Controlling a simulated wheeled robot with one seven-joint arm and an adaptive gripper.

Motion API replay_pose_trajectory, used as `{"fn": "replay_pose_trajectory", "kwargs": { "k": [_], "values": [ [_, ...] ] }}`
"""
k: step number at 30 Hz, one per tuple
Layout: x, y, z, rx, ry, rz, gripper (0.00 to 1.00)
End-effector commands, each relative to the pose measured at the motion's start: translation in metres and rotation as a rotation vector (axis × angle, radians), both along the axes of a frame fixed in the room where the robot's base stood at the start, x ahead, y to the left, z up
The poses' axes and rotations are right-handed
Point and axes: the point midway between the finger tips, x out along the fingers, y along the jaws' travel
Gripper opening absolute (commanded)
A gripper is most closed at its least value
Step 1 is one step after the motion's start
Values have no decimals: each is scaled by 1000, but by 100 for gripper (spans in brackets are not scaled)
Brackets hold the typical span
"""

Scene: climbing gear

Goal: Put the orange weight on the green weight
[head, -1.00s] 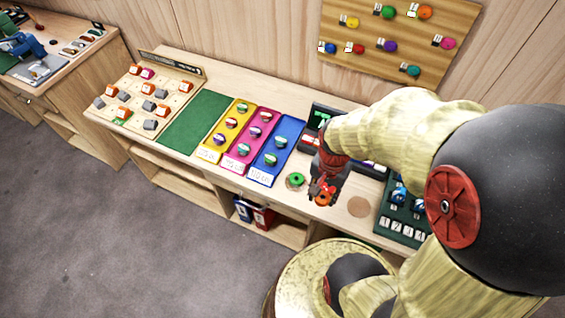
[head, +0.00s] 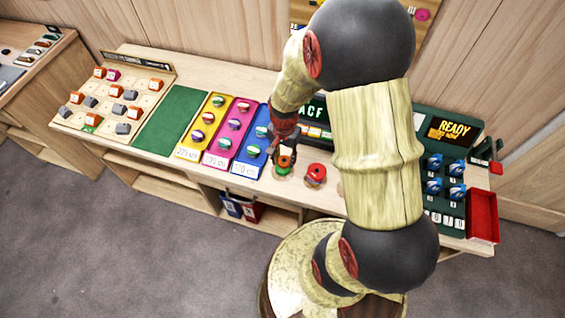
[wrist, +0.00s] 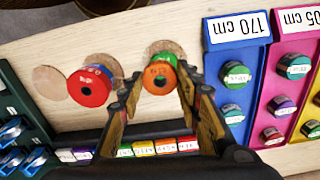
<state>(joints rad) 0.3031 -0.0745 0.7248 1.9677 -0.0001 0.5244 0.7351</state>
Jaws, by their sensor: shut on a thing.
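My gripper (wrist: 155,95) is shut on the orange weight (wrist: 160,78), a round piece with a dark hole in its middle, seen between the fingertips in the wrist view. The green weight (head: 282,170) sits on the table directly below my gripper in the head view, mostly hidden by the gripper and the orange weight. The orange weight is over the green one; I cannot tell whether they touch.
A red weight (head: 316,172) tops a small stack just to the right in the head view; a bluish piece shows under it in the wrist view. Blue (head: 254,148), pink and yellow mats with weights lie left. A dark green rack (head: 445,178) stands right.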

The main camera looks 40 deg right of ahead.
Motion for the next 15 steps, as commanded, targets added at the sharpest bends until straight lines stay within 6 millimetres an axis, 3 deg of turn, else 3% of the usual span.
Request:
{"fn": "replay_pose_trajectory", "kwargs": {
  "k": [7, 15],
  "values": [
    [11, -2, -13, 0, 0, 0, 3],
    [12, -2, -44, 0, 0, 0, 3]
  ]
}}
